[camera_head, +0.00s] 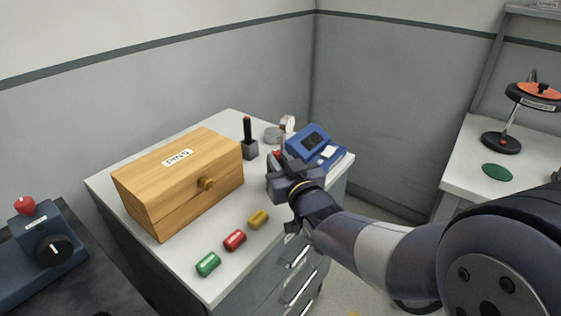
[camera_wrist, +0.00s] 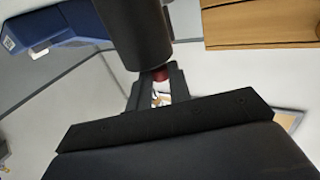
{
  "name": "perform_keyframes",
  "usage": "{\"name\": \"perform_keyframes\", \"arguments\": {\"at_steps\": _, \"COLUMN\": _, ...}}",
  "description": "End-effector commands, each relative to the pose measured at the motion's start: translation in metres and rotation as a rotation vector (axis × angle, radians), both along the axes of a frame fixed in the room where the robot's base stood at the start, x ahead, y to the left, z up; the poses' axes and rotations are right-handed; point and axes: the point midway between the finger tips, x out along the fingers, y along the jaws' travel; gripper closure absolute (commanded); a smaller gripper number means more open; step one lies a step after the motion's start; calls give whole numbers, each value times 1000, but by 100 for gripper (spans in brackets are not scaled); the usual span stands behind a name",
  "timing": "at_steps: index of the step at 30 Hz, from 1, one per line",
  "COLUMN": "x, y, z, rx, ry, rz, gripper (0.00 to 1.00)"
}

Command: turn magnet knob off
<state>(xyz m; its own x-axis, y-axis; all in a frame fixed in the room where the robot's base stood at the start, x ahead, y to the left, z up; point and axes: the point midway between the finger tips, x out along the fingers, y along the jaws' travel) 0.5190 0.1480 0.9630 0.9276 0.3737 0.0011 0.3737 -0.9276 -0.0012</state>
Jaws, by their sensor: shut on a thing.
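My gripper (camera_head: 280,162) is over the back right of the white cabinet top, in front of the blue device. In the wrist view its fingers are close together around a small red piece (camera_wrist: 160,74), of which only a little shows. This may be the magnet knob, but most of it is hidden. In the head view a bit of red (camera_head: 277,154) shows beside the fingers. A dark cylinder (camera_wrist: 137,30) hides much of the area ahead in the wrist view.
A wooden box (camera_head: 170,205) marked PINS stands on the cabinet top (camera_head: 215,285). Green (camera_head: 208,264), red (camera_head: 235,240) and yellow (camera_head: 258,219) cylinders lie before it.

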Motion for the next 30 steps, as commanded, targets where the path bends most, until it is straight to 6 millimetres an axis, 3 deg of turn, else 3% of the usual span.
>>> {"name": "perform_keyframes", "arguments": {"at_steps": 25, "x": 0, "y": 0, "z": 2, "rx": 1, "ry": -4, "rz": 0, "gripper": 100}}
{"name": "perform_keyframes", "arguments": {"at_steps": 26, "x": 0, "y": 0, "z": 2, "rx": 1, "ry": -4, "rz": 0, "gripper": 79}}
{"name": "perform_keyframes", "arguments": {"at_steps": 30, "x": 0, "y": 0, "z": 1, "rx": 1, "ry": -3, "rz": 0, "gripper": 68}}
